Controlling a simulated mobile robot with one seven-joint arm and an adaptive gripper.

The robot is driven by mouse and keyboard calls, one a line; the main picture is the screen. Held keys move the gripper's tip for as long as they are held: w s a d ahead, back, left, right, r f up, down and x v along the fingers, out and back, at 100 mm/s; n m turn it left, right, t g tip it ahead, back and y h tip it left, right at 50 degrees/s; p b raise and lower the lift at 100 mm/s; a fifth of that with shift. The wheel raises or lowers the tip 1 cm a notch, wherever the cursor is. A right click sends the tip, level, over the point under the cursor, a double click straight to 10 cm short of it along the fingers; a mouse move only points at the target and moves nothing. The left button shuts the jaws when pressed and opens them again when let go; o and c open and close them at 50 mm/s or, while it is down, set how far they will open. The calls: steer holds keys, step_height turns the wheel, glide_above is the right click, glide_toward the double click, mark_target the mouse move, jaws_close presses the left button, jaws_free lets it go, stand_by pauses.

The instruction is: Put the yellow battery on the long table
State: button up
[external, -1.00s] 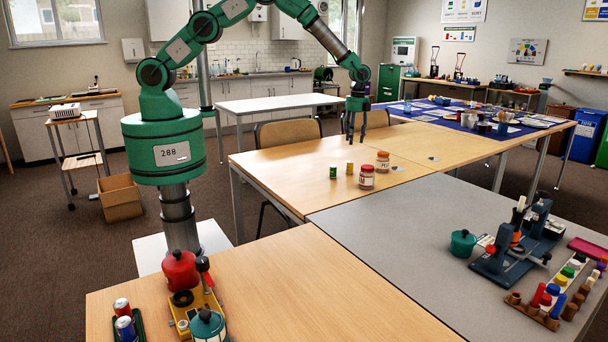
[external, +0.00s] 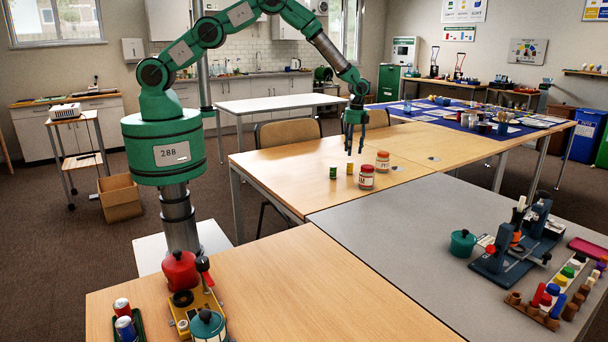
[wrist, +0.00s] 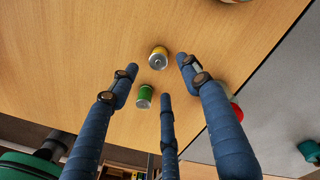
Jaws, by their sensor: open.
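The yellow battery (external: 350,168) stands on the wooden table (external: 290,178) in the external view, beside a green battery (external: 333,172). The wrist view shows the yellow battery (wrist: 158,58) from above, between the tips of my spread blue fingers, with the green battery (wrist: 145,96) close by. My gripper (external: 354,150) is open and empty, pointing down just above the yellow battery, its tips seemingly higher than the battery top. I cannot tell which table is the long one.
Two red-lidded jars, a front one (external: 367,178) and a back one (external: 383,162), stand just right of the batteries. A grey table (external: 400,225) adjoins at the front right. The wooden surface left of the batteries is clear. A table with a blue cloth (external: 465,124) stands behind right.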

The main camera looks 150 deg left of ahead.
mark_target(350, 167)
steer(key=shift+d+f, duration=0.1)
steer(key=shift+f, duration=2.15)
steer(key=shift+s+f, duration=0.1)
steer(key=shift+d+f, duration=0.15)
steer(key=shift+f, duration=2.35)
jaws_close()
